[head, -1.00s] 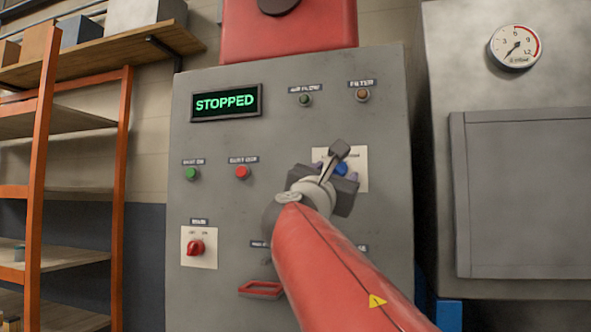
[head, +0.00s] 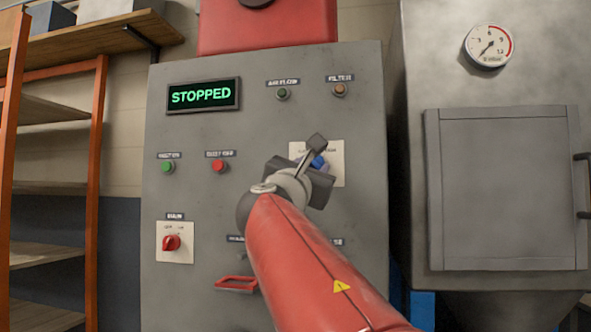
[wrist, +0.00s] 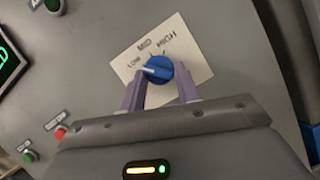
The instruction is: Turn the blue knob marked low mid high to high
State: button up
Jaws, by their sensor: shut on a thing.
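The blue knob (wrist: 157,71) sits on a white plate (wrist: 190,55) marked LOW, MID and HIGH. Its white pointer line is turned toward the LOW mark in the wrist view. My gripper (wrist: 158,80) is shut on the knob, with one pale purple finger on each side of it. In the head view, the knob (head: 318,161) shows only as a bit of blue behind my gripper (head: 310,170), and most of its plate (head: 335,151) is covered.
The grey panel also carries a display (head: 203,95) reading STOPPED, a green button (head: 168,167), a red button (head: 219,166), a red rotary switch (head: 171,243) and a red handle (head: 237,284). A grey cabinet (head: 505,190) stands at right, shelving (head: 50,188) at left.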

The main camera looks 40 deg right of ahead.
jog(key=shift+m, duration=0.3)
jog(key=m+g, duration=0.1)
jog(key=m, duration=0.1)
jog(key=m+g, duration=0.1)
jog(key=m, duration=0.2)
jog(key=shift+w+a+r+g, duration=0.15)
jog(key=shift+w+g, duration=0.05)
jog(key=shift+g, duration=0.2)
jog(key=m+g, duration=0.1)
jog(key=m, duration=0.1)
jog(key=m+g, duration=0.1)
jog(key=m, duration=0.2)
jog(key=shift+w+a+r+m, duration=0.1)
jog(key=shift+r+m, duration=0.1)
jog(key=shift+m, duration=0.1)
jog(key=m, duration=0.2)
jog(key=m+g+y, duration=0.1)
jog(key=m, duration=0.1)
jog(key=shift+r+m, duration=0.2)
jog(key=shift+m, duration=0.1)
jog(key=shift+r+m+g+y, duration=0.15)
jog(key=shift+m+g+y, duration=0.15)
jog(key=shift+m+y, duration=1.15)
jog(key=shift+m+h, duration=0.35)
jog(key=shift+m, duration=0.2)
jog(key=o, duration=1)
